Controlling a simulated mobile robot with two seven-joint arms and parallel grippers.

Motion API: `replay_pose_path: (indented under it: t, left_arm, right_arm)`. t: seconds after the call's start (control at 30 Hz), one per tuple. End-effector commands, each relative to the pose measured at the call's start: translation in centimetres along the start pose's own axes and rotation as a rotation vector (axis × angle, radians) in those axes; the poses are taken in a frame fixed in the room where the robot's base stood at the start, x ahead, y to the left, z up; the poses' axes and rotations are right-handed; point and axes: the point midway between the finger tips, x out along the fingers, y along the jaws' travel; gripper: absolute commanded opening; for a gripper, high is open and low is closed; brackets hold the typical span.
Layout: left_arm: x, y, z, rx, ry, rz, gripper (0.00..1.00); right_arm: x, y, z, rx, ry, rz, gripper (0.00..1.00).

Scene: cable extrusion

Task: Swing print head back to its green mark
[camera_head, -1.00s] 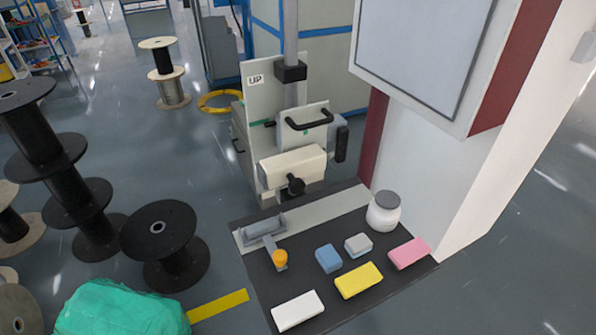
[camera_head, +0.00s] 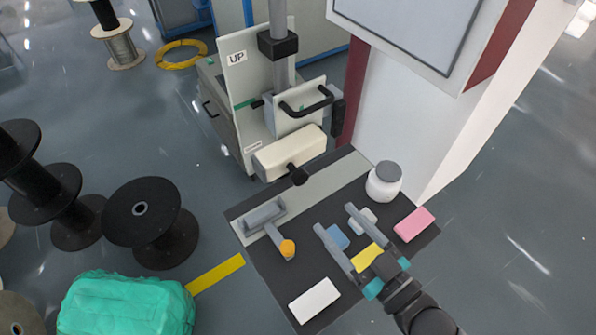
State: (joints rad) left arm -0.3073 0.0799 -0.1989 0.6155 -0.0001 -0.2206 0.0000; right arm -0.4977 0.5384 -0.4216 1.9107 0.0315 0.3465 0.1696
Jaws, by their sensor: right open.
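The print head (camera_head: 290,154) is a cream block with a black round knob (camera_head: 299,176) on its front, mounted on the post at the table's back edge. A black handle (camera_head: 306,100) sits on the grey-white plate above it. Green marks (camera_head: 245,104) show on the upright panel beside the post. My right gripper (camera_head: 335,218) is in the lower right, over the dark table, its two fingers spread apart with nothing between them that I can see held. It is apart from the print head and the handle. My left gripper is not in view.
A screen cabinet (camera_head: 405,35) stands right. Black spools stand left.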

Motion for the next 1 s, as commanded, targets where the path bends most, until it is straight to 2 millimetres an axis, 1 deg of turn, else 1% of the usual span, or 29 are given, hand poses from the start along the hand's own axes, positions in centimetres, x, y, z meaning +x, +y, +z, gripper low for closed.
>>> replay_pose_path:
  t: [0.03, 0.13, 0.5, 0.6, 0.8, 1.0]
  left_arm:
    - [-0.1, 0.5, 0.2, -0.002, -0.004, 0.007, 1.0]
    - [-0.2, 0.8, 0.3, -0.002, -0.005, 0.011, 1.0]
    - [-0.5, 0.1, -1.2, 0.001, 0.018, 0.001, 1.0]
    - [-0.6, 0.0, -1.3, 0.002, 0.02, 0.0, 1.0]
    - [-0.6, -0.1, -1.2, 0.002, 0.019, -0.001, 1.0]
    - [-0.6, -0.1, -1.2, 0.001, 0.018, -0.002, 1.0]
  right_arm:
    - [1.0, 0.0, -0.1, -0.001, 0.004, 0.001, 0.74]
    - [2.6, 0.1, -0.2, -0.001, 0.004, 0.001, 0.74]
    - [8.9, 0.1, -0.1, 0.0, 0.002, 0.001, 0.74]
    - [10.4, 0.0, -0.1, 0.0, 0.002, 0.0, 0.74]
    - [12.2, 0.1, 0.0, 0.0, 0.0, 0.001, 0.74]
    - [12.8, 0.0, 0.0, 0.001, -0.001, 0.0, 0.74]
